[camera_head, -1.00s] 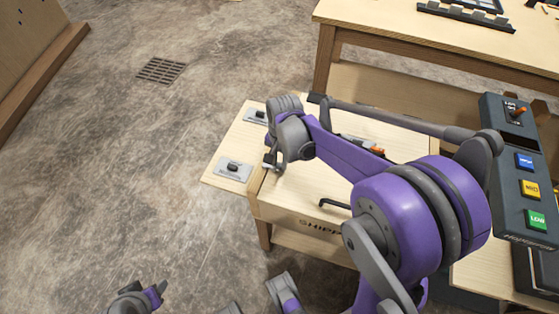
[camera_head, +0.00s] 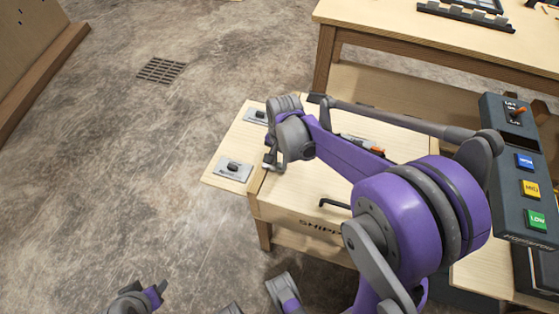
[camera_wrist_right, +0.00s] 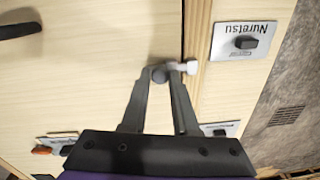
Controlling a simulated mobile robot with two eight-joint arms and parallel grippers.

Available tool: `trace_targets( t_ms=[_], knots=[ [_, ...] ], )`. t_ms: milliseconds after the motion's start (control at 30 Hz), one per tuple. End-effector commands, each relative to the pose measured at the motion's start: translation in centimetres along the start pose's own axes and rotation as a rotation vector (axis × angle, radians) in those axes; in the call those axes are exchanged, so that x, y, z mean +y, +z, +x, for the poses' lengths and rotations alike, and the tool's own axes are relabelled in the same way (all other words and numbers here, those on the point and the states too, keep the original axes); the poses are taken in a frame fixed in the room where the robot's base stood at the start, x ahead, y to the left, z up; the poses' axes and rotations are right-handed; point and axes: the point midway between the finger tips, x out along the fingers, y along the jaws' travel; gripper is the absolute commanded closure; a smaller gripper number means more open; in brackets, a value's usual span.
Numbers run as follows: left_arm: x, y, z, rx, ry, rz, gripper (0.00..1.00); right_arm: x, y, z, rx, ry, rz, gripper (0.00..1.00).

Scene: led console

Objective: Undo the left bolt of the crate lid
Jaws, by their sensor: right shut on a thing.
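The crate lid (camera_head: 312,184) is a pale wooden panel, partly hidden under my right arm in the head view. My right gripper (camera_head: 270,163) is at the lid's left edge. In the right wrist view, my right gripper (camera_wrist_right: 162,76) is shut on the grey knob of the left bolt (camera_wrist_right: 184,67). The bolt's pale rod lies across the dark seam between the lid and the side strip. The fingers hide part of the bolt. My left gripper (camera_head: 152,296) shows only in part at the bottom of the head view, away from the crate.
Two metal plates with black knobs (camera_head: 233,169) (camera_head: 255,116) sit on the wood left of the lid. A black handle (camera_head: 334,204) is at the lid's front. A console with coloured buttons (camera_head: 531,188) stands at right. A wooden table (camera_head: 440,50) is behind. Open floor lies left.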

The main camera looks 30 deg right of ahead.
Motion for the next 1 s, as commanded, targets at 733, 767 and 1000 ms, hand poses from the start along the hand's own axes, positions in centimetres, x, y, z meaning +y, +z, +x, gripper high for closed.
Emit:
trace_targets(
  t_ms=[733,767,1000],
  knots=[
    [0.0,-0.1,-0.2,0.001,0.0,0.0,0.5,3.0,-0.5,-0.1,0.001,0.002,0.001,0.42],
    [0.0,-0.1,-0.2,0.001,0.0,0.0,0.5,3.0,-0.5,-0.1,0.001,0.002,0.001,0.42],
    [0.0,-0.1,-0.3,0.001,0.0,0.0,0.5,2.9,-0.5,-0.3,0.0,0.001,0.0,0.42]
  ],
)
